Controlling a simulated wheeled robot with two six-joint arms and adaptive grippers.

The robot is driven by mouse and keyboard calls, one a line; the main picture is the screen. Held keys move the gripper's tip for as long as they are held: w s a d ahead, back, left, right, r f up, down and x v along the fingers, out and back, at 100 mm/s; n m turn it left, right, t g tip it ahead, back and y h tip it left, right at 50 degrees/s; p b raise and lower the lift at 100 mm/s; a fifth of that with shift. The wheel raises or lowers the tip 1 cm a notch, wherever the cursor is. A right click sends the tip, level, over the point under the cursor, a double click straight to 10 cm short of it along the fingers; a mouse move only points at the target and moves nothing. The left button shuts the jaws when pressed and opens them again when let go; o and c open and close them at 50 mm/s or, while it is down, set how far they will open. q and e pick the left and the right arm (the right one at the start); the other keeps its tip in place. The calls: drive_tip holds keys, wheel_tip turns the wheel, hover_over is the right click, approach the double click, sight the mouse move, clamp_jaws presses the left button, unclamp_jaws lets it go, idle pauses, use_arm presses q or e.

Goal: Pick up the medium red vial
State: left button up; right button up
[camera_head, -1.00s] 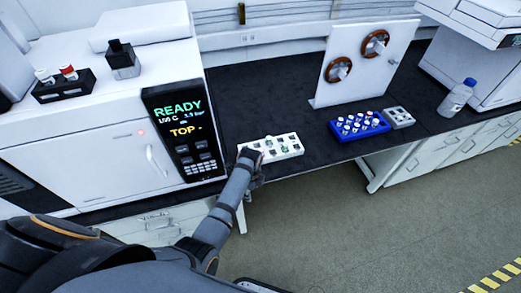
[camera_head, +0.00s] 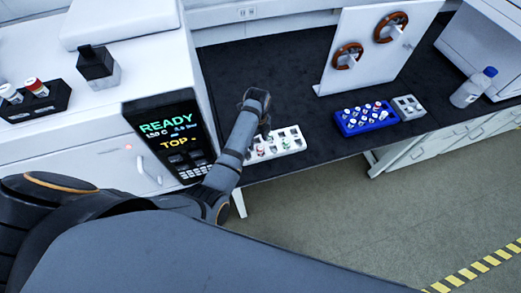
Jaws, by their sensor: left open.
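A white rack (camera_head: 290,142) with vials stands near the front edge of the black bench. A small vial with a reddish tint (camera_head: 260,151) is at its left end, and a green-marked one sits beside it. I cannot tell which vial is the medium one. A red-capped vial (camera_head: 35,84) stands in a black holder on the instrument at the left. My left gripper (camera_head: 265,131) is open, over the left back part of the white rack. Its fingers partly hide that part. My right gripper is not in view.
A blue rack (camera_head: 357,130) with several white-capped vials and a grey block (camera_head: 421,108) stand to the right. A white panel with brown rings (camera_head: 328,88) rises behind. A bottle (camera_head: 468,92) stands further right. The instrument with a READY display (camera_head: 165,140) borders the left.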

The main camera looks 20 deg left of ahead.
sight(260, 147)
use_arm(q)
drive_tip(key=shift+w+f, duration=0.15)
drive_tip(key=shift+f, duration=0.35)
drive_tip(key=shift+w+a+f, duration=0.1)
drive_tip(key=shift+w+f, duration=0.05)
drive_tip(key=shift+d+f+p, duration=0.25)
drive_tip(key=shift+f+p, duration=0.05)
drive_tip(key=shift+f, duration=0.5)
drive_tip(key=f, duration=0.2)
drive_tip(key=shift+w+d+f, duration=0.1)
drive_tip(key=shift+d+f, duration=0.1)
drive_tip(key=shift+f, duration=0.6)
drive_tip(key=shift+c, duration=0.3)
drive_tip(key=c, duration=0.9)
clamp_jaws()
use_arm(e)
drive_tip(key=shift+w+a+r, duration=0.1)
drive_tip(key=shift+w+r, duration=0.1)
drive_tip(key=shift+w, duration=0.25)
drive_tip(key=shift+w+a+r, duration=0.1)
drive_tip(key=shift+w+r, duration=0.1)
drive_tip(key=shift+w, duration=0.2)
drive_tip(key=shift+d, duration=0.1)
